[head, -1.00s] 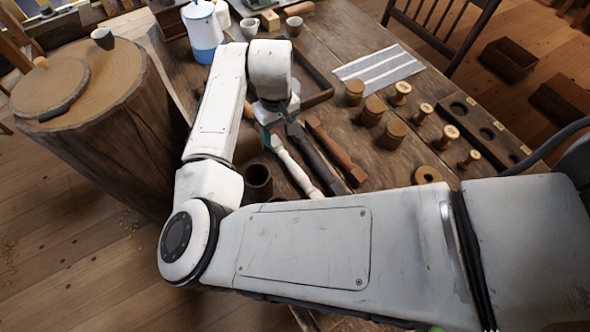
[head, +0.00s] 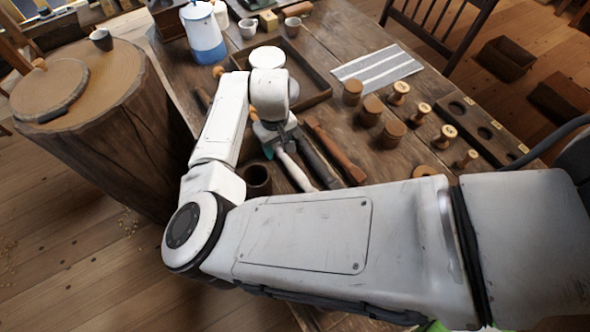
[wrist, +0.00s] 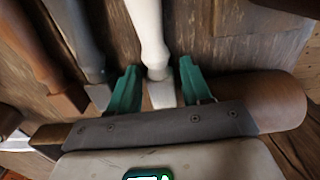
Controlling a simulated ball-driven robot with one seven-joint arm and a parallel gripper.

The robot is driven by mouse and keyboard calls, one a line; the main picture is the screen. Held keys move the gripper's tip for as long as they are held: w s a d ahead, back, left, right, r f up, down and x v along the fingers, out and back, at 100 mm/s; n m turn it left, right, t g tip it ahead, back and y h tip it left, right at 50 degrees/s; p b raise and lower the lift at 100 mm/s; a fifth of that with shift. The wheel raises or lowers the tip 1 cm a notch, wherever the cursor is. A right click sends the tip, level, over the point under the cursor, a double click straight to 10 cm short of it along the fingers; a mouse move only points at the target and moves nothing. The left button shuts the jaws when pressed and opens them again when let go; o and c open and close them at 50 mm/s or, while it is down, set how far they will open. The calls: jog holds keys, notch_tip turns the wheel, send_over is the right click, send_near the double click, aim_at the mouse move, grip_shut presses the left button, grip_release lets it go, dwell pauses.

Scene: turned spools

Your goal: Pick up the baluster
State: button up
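Three turned pieces lie side by side on the wooden table: a white one (head: 295,172), a dark grey one (head: 318,160) and a brown one (head: 336,150). The white piece, the likely baluster, also shows in the wrist view (wrist: 150,35). There the dark grey piece (wrist: 85,45) and brown piece (wrist: 40,60) lie to its left. My gripper (wrist: 160,86) is open, its green fingers on either side of the white piece's squared end. Narrow gaps seem to show beside the fingers. In the head view my wrist hides part of the pieces.
A dark cup (head: 258,181) stands left of the white piece. A shallow tray (head: 311,76) lies behind my gripper. Several wooden lidded jars and spools, including a jar (head: 393,133), stand to the right, before a holed rack (head: 490,128). A blue-white jug (head: 205,35) stands at the back.

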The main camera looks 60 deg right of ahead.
jog(key=c, duration=0.8)
jog(key=shift+r, duration=0.1)
